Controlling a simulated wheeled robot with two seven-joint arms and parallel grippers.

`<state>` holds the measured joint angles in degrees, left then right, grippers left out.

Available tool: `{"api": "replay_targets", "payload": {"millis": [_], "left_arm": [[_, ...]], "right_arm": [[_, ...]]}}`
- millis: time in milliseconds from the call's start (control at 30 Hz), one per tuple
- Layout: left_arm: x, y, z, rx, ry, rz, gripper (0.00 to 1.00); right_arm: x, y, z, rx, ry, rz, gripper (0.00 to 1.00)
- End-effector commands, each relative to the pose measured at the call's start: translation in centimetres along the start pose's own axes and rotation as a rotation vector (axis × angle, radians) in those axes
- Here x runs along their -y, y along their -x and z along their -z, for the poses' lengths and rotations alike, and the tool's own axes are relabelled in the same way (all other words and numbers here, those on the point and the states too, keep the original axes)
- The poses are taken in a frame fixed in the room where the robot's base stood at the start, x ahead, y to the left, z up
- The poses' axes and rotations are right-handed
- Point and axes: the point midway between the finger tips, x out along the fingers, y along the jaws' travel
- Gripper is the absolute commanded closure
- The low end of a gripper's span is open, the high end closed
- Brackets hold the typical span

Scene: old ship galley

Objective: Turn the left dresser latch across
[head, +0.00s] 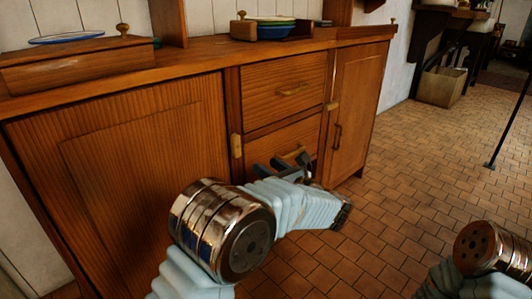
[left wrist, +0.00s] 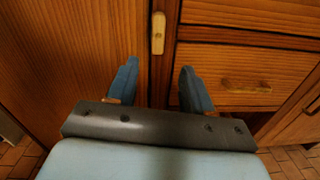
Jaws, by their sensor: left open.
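The wooden dresser (head: 140,62) stands in front of me. Its left latch (head: 236,146), a small pale wooden bar, sits upright on the post between the large left door (head: 140,180) and the drawers. In the left wrist view the left latch (left wrist: 158,33) lies straight ahead of the fingers, upright and untouched. My left gripper (head: 283,168) is open and empty in front of the dresser. Its two blue fingers (left wrist: 159,88) are spread, with the post showing between them. My right gripper is out of view; only part of my right arm shows at the lower right.
A second latch (head: 332,106) is beside the right door (head: 356,105). Plates and a wooden box (head: 70,68) stand on top.

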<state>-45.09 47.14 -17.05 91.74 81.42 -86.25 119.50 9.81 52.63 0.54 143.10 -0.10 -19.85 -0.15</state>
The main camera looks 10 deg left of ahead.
Motion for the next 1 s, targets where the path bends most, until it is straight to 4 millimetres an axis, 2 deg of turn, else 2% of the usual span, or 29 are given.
{"api": "replay_targets", "payload": {"millis": [67, 167, 267, 500, 700, 833, 1000], "left_arm": [[-0.5, 0.7, -0.7, -0.003, 0.098, -0.037, 0.49], [-0.7, 0.3, -1.1, -0.006, 0.134, -0.053, 0.49], [-0.9, -1.2, -1.1, -0.006, 0.132, -0.054, 0.49], [-1.1, -6.8, -1.1, -0.005, 0.129, -0.051, 0.49], [-1.2, -10.7, -0.9, -0.005, 0.127, -0.05, 0.49], [-1.3, -12.1, -0.9, -0.005, 0.127, -0.048, 0.49], [-1.3, -12.8, -0.9, -0.005, 0.127, -0.046, 0.49]], "right_arm": [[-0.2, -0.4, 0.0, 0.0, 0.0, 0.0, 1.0], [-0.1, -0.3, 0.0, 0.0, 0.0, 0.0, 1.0], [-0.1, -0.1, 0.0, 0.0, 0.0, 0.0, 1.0], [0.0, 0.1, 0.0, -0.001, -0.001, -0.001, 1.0], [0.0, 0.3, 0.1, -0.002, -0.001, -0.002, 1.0], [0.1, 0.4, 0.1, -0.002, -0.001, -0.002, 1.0], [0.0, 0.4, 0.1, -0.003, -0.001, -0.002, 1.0]]}}
